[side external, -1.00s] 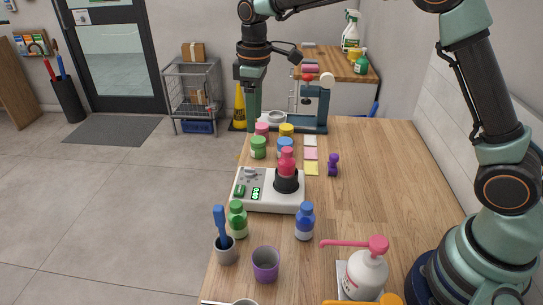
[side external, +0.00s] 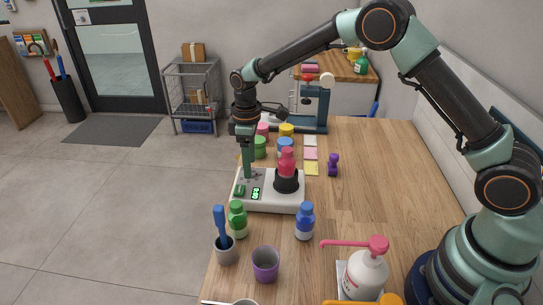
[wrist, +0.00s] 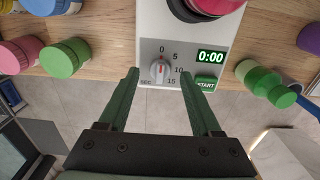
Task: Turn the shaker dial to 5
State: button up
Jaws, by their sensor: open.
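The white shaker (side external: 268,205) stands on the wooden counter, with a pink-red bottle (side external: 287,162) upright in its black holder. In the wrist view its grey dial (wrist: 159,71) has a red pointer mark at 0, with 5, 10 and 15 printed around it. The display (wrist: 211,57) reads 0:00, above a green START button (wrist: 205,84). My gripper (wrist: 160,75) is open, its green fingers one on each side of the dial and apart from it. In the side view my gripper (side external: 248,172) is low over the dial end and hides the dial.
Coloured jars (side external: 286,130) stand behind the shaker. A green bottle (side external: 238,219), a blue bottle (side external: 305,221) and a purple cup (side external: 266,264) stand in front. A purple object (side external: 333,164) lies to the right. The counter's right half is mostly clear.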

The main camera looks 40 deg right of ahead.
jog(key=shift+f, duration=0.6)
grip_shut()
jog(key=shift+m, duration=0.3)
jog(key=m, duration=0.4)
jog(key=shift+m, duration=2)
